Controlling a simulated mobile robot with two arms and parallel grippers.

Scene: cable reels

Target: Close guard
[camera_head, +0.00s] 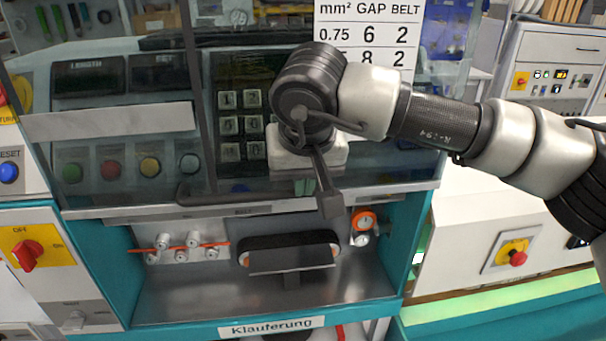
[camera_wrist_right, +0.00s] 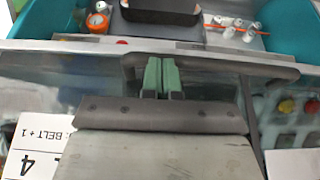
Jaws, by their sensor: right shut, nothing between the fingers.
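The guard (camera_head: 120,122) is a see-through pane in front of the machine's button panel. Its pale lower edge (camera_head: 120,208) lies above the open work bay, which shows uncovered. A dark bar handle (camera_head: 222,198) runs along the lower part of the guard; the arm hides part of it. My right gripper (camera_head: 330,205) is shut and empty in front of the guard, by the handle. In the right wrist view, its green fingertips (camera_wrist_right: 161,74) overlap the handle bar (camera_wrist_right: 225,63); I cannot tell whether they touch it. My left gripper is not in view.
A red switch (camera_head: 27,254) is at left. A white cabinet with a red stop button (camera_head: 517,257) stands at right.

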